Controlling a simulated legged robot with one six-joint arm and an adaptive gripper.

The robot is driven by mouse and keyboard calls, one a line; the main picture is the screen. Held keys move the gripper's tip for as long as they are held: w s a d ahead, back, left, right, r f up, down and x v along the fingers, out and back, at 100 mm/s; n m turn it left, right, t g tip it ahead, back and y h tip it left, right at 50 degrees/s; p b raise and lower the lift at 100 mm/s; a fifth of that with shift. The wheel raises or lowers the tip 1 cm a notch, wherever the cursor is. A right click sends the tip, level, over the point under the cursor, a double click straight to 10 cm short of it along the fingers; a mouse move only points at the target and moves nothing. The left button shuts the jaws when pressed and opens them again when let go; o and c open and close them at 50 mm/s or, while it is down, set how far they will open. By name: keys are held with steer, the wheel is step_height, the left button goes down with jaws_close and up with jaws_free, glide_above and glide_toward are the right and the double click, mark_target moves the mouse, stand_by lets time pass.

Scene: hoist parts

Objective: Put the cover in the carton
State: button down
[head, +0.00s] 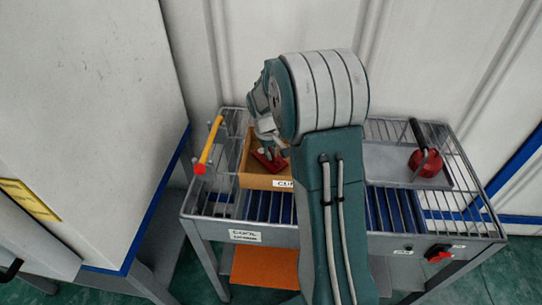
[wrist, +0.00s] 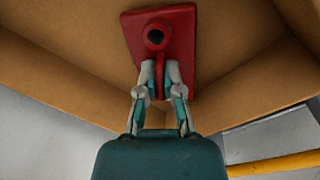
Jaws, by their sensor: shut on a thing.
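The cover is a red plate with a raised round boss and a dark hole. In the wrist view the cover (wrist: 180,30) sits between and beyond my fingertips, inside the carton. My gripper (wrist: 160,80) is shut on a thin upright rib of it. In the head view the red cover (head: 268,162) shows low in the carton, below my gripper (head: 266,148). The carton (head: 262,181) is an open tan box with a white label on its front. My arm hides its right part. I cannot tell whether the cover rests on the carton's floor.
The carton stands on a grey metal rack (head: 215,224). A yellow-orange bar with a red end (head: 209,145) lies at the rack's left. A red round part with a black handle (head: 426,162) sits on a grey tray at the right. A large white cabinet (head: 90,110) stands at the left.

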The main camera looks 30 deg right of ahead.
steer(key=shift+f, duration=0.6)
steer(key=shift+a, duration=0.1)
steer(key=c, duration=0.8)
jaws_free()
